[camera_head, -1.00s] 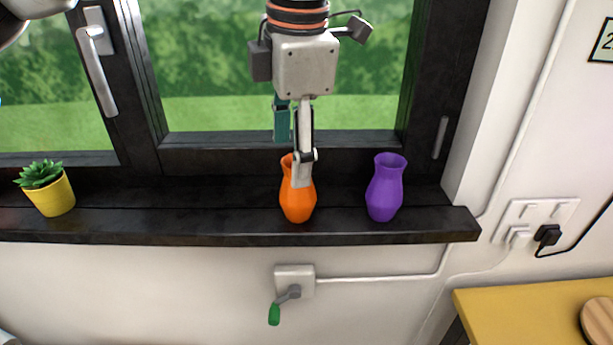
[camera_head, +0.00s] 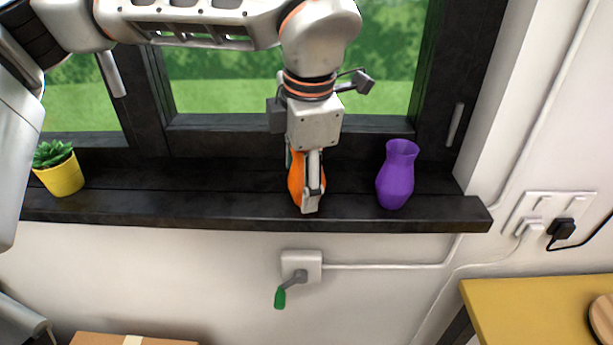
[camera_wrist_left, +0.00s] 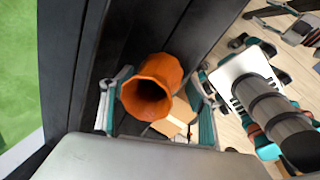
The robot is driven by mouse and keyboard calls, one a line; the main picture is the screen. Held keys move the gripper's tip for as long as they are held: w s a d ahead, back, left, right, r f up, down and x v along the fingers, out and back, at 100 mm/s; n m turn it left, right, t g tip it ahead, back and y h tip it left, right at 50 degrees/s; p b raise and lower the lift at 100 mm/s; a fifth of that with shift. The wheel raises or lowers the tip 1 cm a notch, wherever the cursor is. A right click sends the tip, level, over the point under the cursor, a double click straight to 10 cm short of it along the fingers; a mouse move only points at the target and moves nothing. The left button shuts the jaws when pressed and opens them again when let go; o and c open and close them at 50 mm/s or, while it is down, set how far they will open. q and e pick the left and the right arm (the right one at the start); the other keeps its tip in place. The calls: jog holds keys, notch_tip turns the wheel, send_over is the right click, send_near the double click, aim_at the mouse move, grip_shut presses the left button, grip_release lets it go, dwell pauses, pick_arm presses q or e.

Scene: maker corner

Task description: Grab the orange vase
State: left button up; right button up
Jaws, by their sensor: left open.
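The orange vase (camera_head: 294,186) stands on the dark window sill, partly hidden behind my left gripper (camera_head: 308,190) in the head view. My left gripper points down at it from above, its near finger in front of the vase. In the left wrist view the orange vase (camera_wrist_left: 153,88) lies between the two spread fingers of the left gripper (camera_wrist_left: 155,112), its open mouth facing the camera. The gripper is open; I cannot tell whether a finger touches the vase.
A purple vase (camera_head: 397,175) stands on the sill (camera_head: 240,212) to the right. A yellow pot with a succulent (camera_head: 60,174) stands at the left. A crank with a green handle (camera_head: 281,297) is on the wall below. A yellow table (camera_head: 545,310) is at lower right.

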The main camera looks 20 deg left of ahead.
pick_arm(q)
jog(key=shift+x, duration=0.9)
jog(key=c, duration=1.2)
jog(key=shift+r, duration=0.1)
